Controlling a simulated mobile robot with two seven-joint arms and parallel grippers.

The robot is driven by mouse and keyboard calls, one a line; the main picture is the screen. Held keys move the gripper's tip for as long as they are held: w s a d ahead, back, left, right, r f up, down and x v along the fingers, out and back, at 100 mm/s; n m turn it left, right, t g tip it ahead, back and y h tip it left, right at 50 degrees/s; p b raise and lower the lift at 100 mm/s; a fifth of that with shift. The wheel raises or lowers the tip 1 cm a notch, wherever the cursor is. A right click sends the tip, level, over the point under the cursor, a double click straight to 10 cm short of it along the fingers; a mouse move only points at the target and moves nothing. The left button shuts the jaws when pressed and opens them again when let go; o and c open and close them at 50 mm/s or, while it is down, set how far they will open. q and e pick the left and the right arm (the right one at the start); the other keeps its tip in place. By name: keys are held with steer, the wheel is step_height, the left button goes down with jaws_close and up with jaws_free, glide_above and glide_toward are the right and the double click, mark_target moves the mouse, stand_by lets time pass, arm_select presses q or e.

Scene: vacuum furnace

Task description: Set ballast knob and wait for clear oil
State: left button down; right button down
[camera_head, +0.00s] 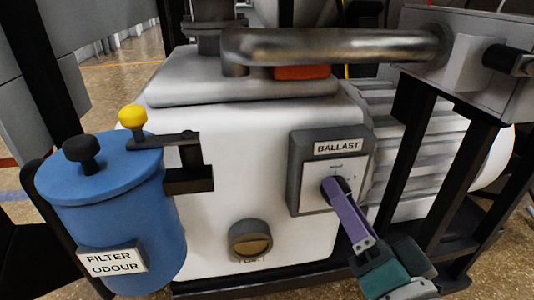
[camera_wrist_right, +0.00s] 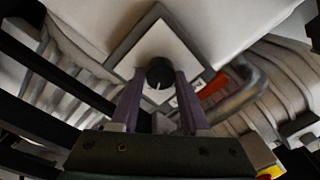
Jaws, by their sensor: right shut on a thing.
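The ballast knob (camera_head: 327,190) is small, round and black, on a white dial plate (camera_head: 348,168) in a grey frame labelled BALLAST. In the right wrist view the knob (camera_wrist_right: 159,71) shows a white pointer line. My right gripper (camera_head: 337,186) reaches in from the lower right, its purple fingers on the knob. In the wrist view the fingers (camera_wrist_right: 159,82) stand on either side of the knob, shut on it. The oil sight glass (camera_head: 251,241) is a round window low on the white pump housing (camera_head: 230,180); it looks amber-brown. My left gripper is out of view.
A thick metal pipe (camera_head: 330,45) crosses above. Black frame posts (camera_head: 405,150) stand close to the right of my right gripper.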

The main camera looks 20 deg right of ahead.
steer(key=shift+m, duration=0.9)
steer(key=shift+c, duration=1.9)
jaws_free()
steer(key=shift+s, duration=0.1)
steer(key=p+v, duration=0.2)
steer(key=v, duration=0.7)
steer(key=shift+s+a, duration=0.2)
steer(key=shift+s, duration=0.2)
